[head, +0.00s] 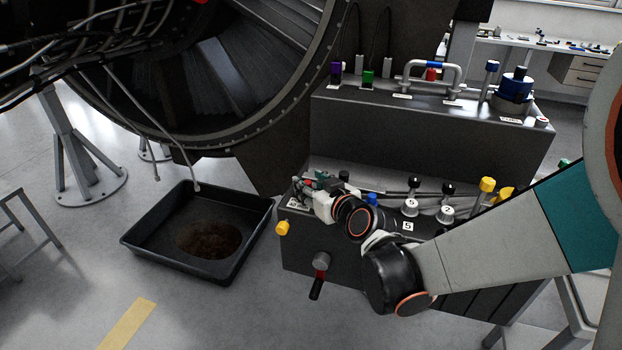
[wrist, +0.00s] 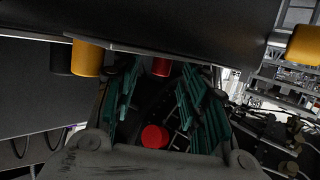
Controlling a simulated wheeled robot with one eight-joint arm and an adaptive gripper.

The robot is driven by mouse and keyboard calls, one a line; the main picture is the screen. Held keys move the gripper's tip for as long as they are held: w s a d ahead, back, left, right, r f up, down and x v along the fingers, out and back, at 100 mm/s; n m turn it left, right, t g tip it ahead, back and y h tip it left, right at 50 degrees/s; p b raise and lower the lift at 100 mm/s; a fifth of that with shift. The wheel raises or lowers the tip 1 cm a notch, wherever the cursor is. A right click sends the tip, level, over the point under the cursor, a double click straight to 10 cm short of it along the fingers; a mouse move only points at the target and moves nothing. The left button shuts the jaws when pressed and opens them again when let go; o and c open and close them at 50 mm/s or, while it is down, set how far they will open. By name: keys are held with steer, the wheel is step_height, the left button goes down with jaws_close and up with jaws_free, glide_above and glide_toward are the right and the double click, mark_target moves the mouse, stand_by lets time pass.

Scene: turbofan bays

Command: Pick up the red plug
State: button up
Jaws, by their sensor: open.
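My gripper (head: 308,187) is open, with its green fingers near the left end of the lower shelf of the grey bench in the head view. In the wrist view, my gripper (wrist: 158,95) has its fingers spread. A red round end (wrist: 154,136) shows in the gap between them, apart from both fingers as far as I can see. A second red piece (wrist: 161,67) shows higher up, under a dark edge. A small red spot (head: 308,181) shows among the fingers in the head view. I cannot tell which of these is the red plug.
The bench (head: 420,135) carries a bent pipe (head: 433,67), purple (head: 336,68) and green (head: 368,77) connectors, and several knobs. A black tray (head: 150,222) lies on the floor.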

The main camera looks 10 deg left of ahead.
steer(key=c, duration=0.6)
